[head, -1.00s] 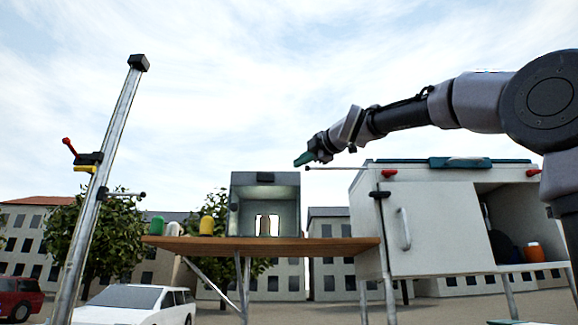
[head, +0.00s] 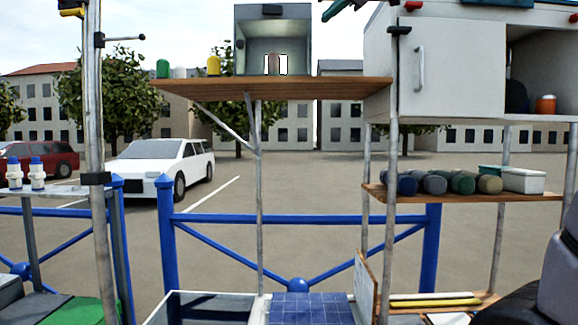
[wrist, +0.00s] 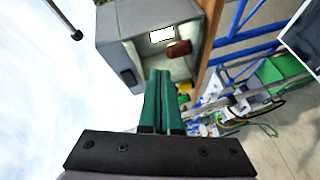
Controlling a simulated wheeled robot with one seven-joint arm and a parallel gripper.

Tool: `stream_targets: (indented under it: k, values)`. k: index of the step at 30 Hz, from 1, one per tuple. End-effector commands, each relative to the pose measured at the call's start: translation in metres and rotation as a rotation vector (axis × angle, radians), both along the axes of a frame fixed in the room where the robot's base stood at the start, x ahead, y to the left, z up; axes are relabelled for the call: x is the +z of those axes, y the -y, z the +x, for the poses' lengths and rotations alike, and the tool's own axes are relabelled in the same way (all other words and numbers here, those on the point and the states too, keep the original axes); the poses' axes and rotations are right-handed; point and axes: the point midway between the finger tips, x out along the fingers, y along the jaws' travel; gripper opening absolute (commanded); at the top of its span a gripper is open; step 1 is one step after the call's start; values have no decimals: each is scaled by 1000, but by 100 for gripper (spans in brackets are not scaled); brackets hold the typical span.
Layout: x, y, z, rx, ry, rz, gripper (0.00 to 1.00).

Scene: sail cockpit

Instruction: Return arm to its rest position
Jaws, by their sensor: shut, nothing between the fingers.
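My gripper (wrist: 160,76) shows in the wrist view with its two green fingers together and nothing between them. In the head view only a small teal part of my gripper (head: 338,8) shows at the top edge. In the wrist view the grey box (wrist: 118,45) appears sideways beyond the fingertips, with a lit panel and a brown object inside. Most of my arm is out of the head view.
The box stands on a wooden shelf (head: 300,88) with small capped containers. A white cabinet (head: 450,75) is at upper right, with a lower shelf of dark rolls (head: 435,184) beneath. A metal pole (head: 93,150) stands left. A blue railing (head: 330,218) crosses behind.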

Motion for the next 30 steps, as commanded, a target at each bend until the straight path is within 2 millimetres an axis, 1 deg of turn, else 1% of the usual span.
stream_targets:
  k: [1,2,3,5,6,8,9,11,12,14,15,16,18,21,24,30]
  values:
    - [-32,17,-8,-48,-116,84,0]
    - [-52,26,-13,-82,-190,144,0]
    - [-79,37,-21,-131,-289,224,0]
    - [-119,53,-35,-216,-431,350,0]
    - [-146,64,-46,-279,-523,435,0]
    - [-186,79,-63,-383,-650,563,0]
    - [-213,88,-76,-457,-731,649,0]
    - [-252,101,-96,-575,-837,777,0]
    - [-276,109,-110,-655,-901,858,0]
    - [-310,119,-129,-771,-980,974,0]
    - [-330,124,-141,-844,-1021,1043,0]
    - [-343,128,-150,-894,-1049,1090,0]
    - [-369,134,-166,-995,-1095,1183,0]
    - [-392,139,-182,-1094,-1130,1270,0]
    - [-402,141,-189,-1139,-1145,1310,0]
    - [-402,141,-189,-1139,-1145,1310,0]
